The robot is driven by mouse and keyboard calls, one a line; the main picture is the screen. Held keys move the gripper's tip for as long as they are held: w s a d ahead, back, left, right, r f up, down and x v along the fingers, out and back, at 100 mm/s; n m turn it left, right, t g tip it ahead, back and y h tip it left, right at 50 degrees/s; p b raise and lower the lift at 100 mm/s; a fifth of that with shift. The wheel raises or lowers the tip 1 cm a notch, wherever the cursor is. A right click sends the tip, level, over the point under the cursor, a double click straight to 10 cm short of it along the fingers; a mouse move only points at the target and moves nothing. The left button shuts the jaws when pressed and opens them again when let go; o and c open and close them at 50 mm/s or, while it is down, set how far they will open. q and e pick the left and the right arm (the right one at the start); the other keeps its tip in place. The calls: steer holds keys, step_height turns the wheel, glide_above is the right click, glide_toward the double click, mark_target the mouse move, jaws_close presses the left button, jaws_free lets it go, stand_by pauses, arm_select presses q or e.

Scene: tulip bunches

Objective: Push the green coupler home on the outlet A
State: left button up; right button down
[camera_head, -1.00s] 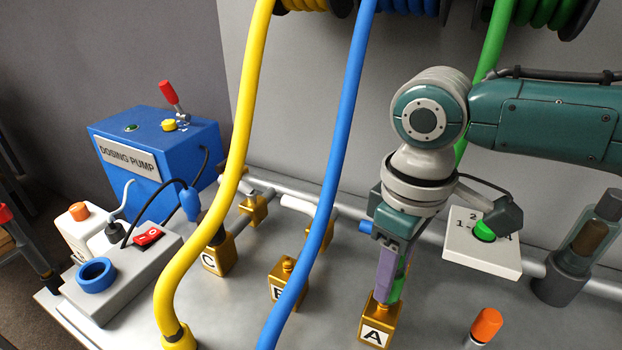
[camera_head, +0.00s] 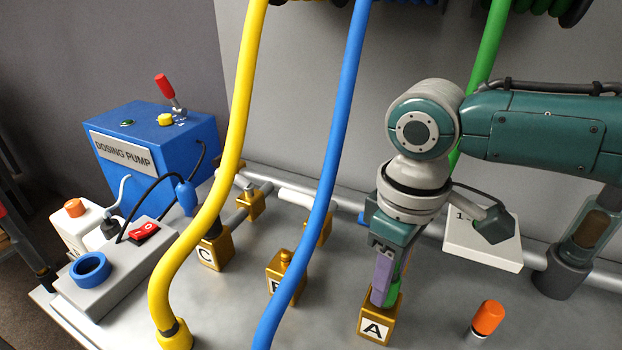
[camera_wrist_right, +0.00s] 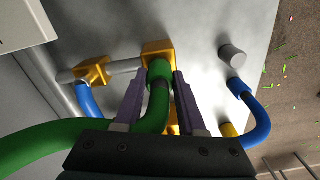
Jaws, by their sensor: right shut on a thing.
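Outlet A (camera_head: 375,324) is a brass block with a white "A" label at the front of the metal bench. My right gripper (camera_head: 384,290) points down over it, its purple fingers shut on the green coupler (camera_head: 396,291). In the head view the fingers and wrist hide most of the coupler. In the right wrist view the green coupler (camera_wrist_right: 159,71) sits between the fingers, in line with a brass block (camera_wrist_right: 157,48) and meeting it. I cannot tell whether it is fully seated. The green hose (camera_wrist_right: 60,137) bends away left. My left gripper is not in view.
A yellow hose (camera_head: 213,200) and a blue hose (camera_head: 328,165) cross in front of outlets C (camera_head: 213,253) and B (camera_head: 279,277). An orange-capped post (camera_head: 487,319) and a white panel (camera_head: 482,249) stand to the right. The blue dosing pump (camera_head: 150,180) is left.

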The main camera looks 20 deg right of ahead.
steer(key=shift+f, duration=0.25)
steer(key=shift+c, duration=2.1)
jaws_free()
steer(key=shift+r+p, duration=2.6)
steer(key=shift+p, duration=0.2)
